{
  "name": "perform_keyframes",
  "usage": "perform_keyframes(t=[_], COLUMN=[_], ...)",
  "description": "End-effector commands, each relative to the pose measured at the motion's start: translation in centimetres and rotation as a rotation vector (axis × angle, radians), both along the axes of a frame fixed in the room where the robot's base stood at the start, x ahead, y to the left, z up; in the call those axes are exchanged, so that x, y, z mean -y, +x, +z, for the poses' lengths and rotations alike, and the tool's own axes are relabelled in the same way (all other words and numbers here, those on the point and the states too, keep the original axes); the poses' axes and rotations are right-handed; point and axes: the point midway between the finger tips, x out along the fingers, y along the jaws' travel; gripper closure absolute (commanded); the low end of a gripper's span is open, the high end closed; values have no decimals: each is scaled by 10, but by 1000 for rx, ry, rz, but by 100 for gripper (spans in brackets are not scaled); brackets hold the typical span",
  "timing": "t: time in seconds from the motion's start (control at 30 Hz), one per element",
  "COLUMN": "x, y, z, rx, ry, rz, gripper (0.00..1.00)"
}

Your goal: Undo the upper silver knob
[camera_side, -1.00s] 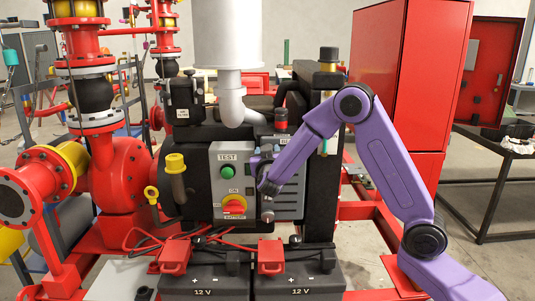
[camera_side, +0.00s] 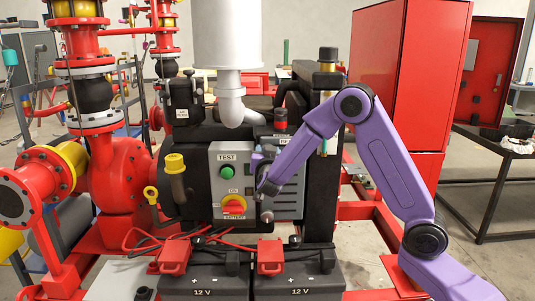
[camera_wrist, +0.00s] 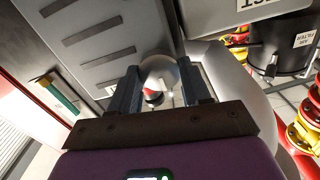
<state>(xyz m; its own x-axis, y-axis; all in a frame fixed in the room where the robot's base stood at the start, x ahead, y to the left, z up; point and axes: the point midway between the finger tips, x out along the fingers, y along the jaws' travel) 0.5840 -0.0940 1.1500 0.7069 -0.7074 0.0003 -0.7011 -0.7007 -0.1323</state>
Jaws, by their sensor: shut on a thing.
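The upper silver knob (camera_wrist: 158,70) shows in the wrist view as a round, shiny ball between the two dark fingers of my gripper (camera_wrist: 160,88). My gripper is shut on it, with one finger on each side. In the side view my gripper (camera_side: 257,163) is at the louvred grey panel (camera_side: 289,204), just right of the control box, and hides the upper knob. A lower silver knob (camera_side: 267,216) sits below my gripper on the same panel.
The grey control box (camera_side: 231,158), with a green button and a red-yellow switch, stands close left of my gripper. Two black batteries (camera_side: 295,282) with red terminal covers are below. A white exhaust pipe (camera_side: 231,100) is above. A tall red cabinet (camera_side: 405,75) stands behind my arm.

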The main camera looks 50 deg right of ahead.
Motion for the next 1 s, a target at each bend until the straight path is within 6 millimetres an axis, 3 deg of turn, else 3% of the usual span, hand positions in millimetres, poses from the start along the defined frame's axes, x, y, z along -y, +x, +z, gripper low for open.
perform_keyframes(t=[0.03, 0.07, 0.1, 0.13, 0.57, 1.0], x=[0, 0, 0, 0, -8, -69], y=[0, 0, 0, 0, -6, -67], z=[0, 0, 0, 0, 0, 0], rx=[-1, -1, -2, -2, 0, -2], ry=[0, 0, -1, -1, -1, -2], rz=[1, 1, 1, 1, 3, 6], gripper=[83, 46, 33, 27, 27, 27])
